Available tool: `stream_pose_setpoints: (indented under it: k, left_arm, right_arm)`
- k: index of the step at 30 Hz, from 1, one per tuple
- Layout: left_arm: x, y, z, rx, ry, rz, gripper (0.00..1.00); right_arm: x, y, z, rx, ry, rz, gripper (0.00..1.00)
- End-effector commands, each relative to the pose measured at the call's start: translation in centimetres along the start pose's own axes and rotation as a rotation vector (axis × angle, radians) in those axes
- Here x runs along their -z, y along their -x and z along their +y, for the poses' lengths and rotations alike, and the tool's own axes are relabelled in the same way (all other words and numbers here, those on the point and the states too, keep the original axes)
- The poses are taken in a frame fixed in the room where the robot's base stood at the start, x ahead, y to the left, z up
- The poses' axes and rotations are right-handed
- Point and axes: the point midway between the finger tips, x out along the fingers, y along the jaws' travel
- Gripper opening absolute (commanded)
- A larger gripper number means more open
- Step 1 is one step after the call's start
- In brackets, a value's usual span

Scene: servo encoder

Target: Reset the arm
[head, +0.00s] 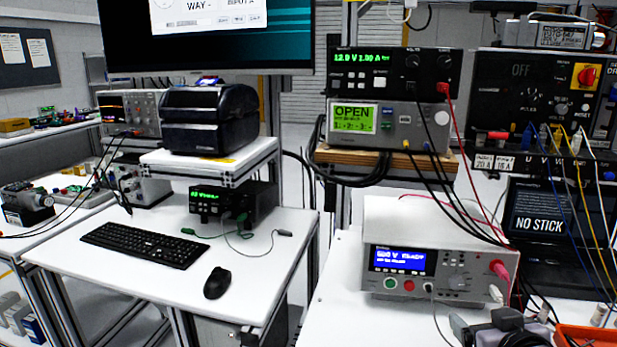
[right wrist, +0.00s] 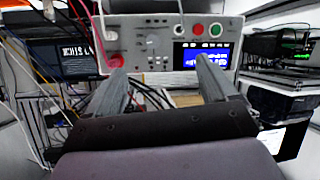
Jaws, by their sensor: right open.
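My right gripper (head: 502,325) shows at the bottom right edge of the head view, in front of the white bench tester. In the right wrist view, its two grey fingers (right wrist: 160,75) stand wide apart with nothing between them. The wrist picture appears turned over. The white tester (head: 440,262) has a lit blue display and a pink plug on its front. Its front panel also shows beyond the fingertips in the right wrist view (right wrist: 158,62), apart from them as far as I can tell. My left gripper is not in view.
An orange tray (head: 588,338) is at the lower right corner. Leads hang in front of the laptop (head: 545,222) and the breaker panel (head: 535,95). A left desk (head: 140,275) holds a keyboard (head: 145,244) and mouse (head: 217,283). White bench surface (head: 345,315) is bare left of my gripper.

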Motion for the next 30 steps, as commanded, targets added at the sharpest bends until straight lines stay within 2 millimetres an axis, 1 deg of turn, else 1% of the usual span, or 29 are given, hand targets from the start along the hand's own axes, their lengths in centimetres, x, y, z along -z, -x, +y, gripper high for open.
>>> stream_pose_setpoints:
  k: [1,2,3,5,6,8,9,12,15,19,20,21,26,30]
  left_arm:
    - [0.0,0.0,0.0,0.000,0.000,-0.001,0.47]
    - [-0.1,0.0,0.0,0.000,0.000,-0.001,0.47]
    - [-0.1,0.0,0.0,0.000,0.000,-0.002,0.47]
    - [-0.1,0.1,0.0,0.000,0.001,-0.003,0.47]
    - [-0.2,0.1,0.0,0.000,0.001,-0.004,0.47]
    - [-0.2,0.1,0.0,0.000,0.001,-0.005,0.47]
    - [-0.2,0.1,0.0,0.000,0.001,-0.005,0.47]
    - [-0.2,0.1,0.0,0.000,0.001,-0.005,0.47]
    - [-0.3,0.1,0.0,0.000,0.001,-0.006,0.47]
    - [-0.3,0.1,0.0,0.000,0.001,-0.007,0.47]
    - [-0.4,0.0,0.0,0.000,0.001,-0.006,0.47]
    - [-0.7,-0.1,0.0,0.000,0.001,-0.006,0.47]
    - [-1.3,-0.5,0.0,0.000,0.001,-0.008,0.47]
    - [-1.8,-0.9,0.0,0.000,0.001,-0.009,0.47]
  right_arm:
    - [-3.3,1.1,-1.1,0.023,0.011,-0.082,0.86]
    - [-5.1,1.7,-1.6,0.035,0.017,-0.127,0.86]
    - [-7.3,2.7,-2.2,0.051,0.024,-0.188,0.86]
    - [-10.5,4.3,-3.1,0.077,0.035,-0.277,0.86]
    - [-12.4,5.6,-3.7,0.094,0.042,-0.336,0.86]
    - [-15.1,7.5,-4.5,0.118,0.051,-0.419,0.86]
    - [-16.7,8.8,-4.9,0.133,0.057,-0.471,0.86]
    - [-19.9,11.9,-5.8,0.168,0.069,-0.585,0.86]
    - [-22.5,14.9,-6.4,0.198,0.078,-0.687,0.86]
    - [-25.2,18.8,-7.1,0.237,0.088,-0.808,0.86]
    - [-25.7,18.9,-7.2,0.242,0.089,-0.817,0.86]
    - [-26.0,17.7,-7.5,0.241,0.087,-0.781,0.86]
    - [-27.4,14.9,-8.5,0.252,0.075,-0.675,0.86]
    - [-29.0,12.5,-9.6,0.263,0.062,-0.571,0.86]
